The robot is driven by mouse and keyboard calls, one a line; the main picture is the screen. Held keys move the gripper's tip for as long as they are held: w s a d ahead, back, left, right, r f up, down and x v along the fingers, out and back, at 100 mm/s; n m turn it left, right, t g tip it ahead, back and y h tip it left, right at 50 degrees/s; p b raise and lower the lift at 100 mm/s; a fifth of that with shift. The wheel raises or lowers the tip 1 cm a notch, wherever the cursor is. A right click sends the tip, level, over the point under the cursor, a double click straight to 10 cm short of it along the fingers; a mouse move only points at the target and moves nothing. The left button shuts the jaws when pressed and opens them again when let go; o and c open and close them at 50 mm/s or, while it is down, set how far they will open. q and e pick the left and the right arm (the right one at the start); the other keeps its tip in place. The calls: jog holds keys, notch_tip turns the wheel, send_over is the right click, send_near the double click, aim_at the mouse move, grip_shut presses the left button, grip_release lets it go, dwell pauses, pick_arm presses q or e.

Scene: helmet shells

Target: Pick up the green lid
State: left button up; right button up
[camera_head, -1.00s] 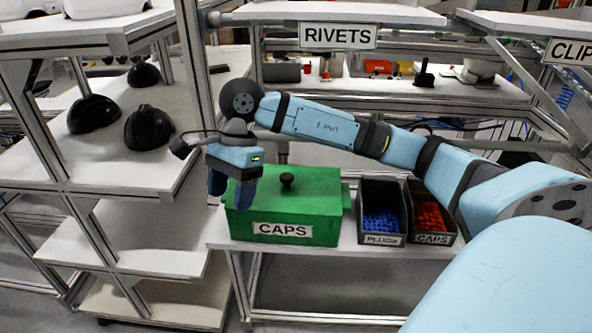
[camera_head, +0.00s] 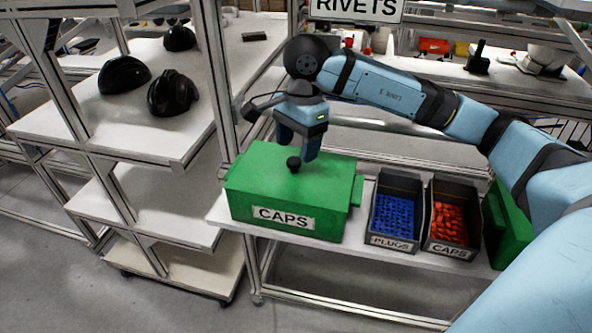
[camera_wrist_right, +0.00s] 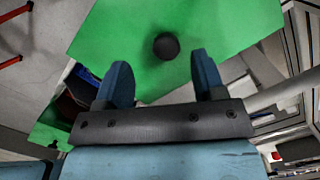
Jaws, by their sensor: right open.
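The green lid (camera_head: 262,170) lies on top of the green box labelled CAPS (camera_head: 240,207) on the white shelf. A black round knob (camera_head: 293,164) stands up from the lid. My right gripper (camera_head: 297,155) is over the lid with its fingers pointing down at the knob, open and empty. In the right wrist view the lid (camera_wrist_right: 215,25) fills the upper middle, and the knob (camera_wrist_right: 166,46) sits ahead of and between the two spread fingertips (camera_wrist_right: 158,70). Contact between fingers and knob cannot be told. My left gripper is not in view.
Right of the box stand a dark bin of blue plugs (camera_head: 375,232) and a dark bin of orange caps (camera_head: 440,248). Another green box (camera_head: 510,232) is partly behind my arm. Black helmet shells (camera_head: 172,93) sit on the left rack, whose post (camera_head: 212,70) stands close by.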

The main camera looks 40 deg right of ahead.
aim_at(294, 160)
jog(key=f, duration=0.4)
jog(key=shift+w+a+f+p, duration=0.15)
jog(key=shift+w+f+p, duration=0.15)
jog(key=shift+f, duration=0.1)
jog(key=c, duration=1)
jog(key=shift+r, duration=0.1)
